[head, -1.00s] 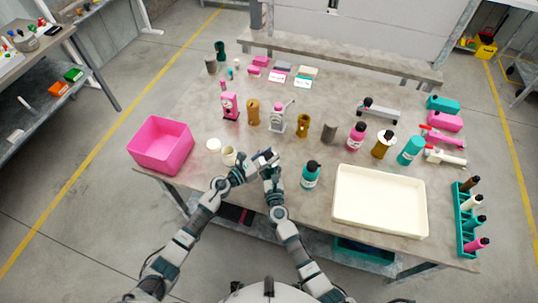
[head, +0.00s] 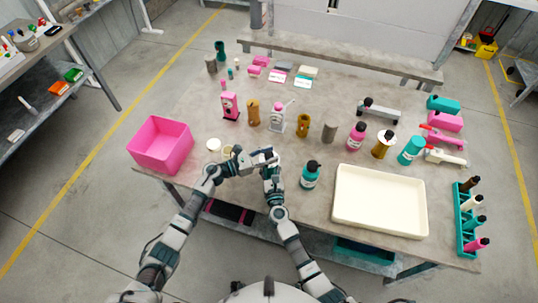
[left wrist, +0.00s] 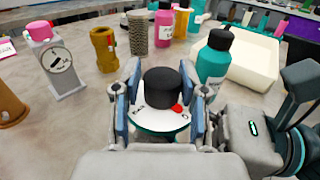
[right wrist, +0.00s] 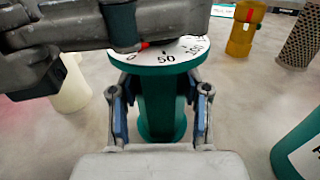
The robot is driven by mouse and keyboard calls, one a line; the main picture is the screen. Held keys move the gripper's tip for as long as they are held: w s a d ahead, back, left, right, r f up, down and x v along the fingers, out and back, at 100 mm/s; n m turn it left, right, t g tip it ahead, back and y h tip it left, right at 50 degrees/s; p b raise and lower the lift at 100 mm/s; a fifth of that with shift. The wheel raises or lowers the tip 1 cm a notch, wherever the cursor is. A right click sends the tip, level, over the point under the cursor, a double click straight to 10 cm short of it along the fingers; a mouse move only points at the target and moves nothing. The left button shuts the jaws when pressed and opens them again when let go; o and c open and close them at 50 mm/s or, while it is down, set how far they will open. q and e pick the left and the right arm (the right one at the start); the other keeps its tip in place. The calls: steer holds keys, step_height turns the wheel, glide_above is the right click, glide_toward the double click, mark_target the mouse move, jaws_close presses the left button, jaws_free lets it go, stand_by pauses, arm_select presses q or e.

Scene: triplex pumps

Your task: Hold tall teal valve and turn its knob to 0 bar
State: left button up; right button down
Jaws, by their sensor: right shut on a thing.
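The tall teal valve (right wrist: 160,105) stands upright in the right wrist view, with a white dial on top. My right gripper (right wrist: 160,112) is shut on its teal body. In the left wrist view the black knob (left wrist: 163,88) sits above the dial (left wrist: 160,118), with a red pointer at its lower right. My left gripper (left wrist: 163,92) is open, its fingers on either side of the knob with small gaps. In the right wrist view the left gripper's finger covers part of the dial; the pointer shows left of the 50 mark. In the head view both grippers largely hide the valve.
A teal bottle (head: 310,175) with a black cap stands close to the right of my grippers. A cream tray (head: 425,212) lies farther right and a pink bin (head: 160,145) left. Several valves and bottles stand behind.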

arm_select(q)
steer(key=shift+o, duration=0.9)
steer(key=v, duration=1.2)
arm_select(e)
steer(key=shift+c, duration=2.3)
jaws_free()
arm_select(q)
steer(key=shift+w+f, duration=0.1)
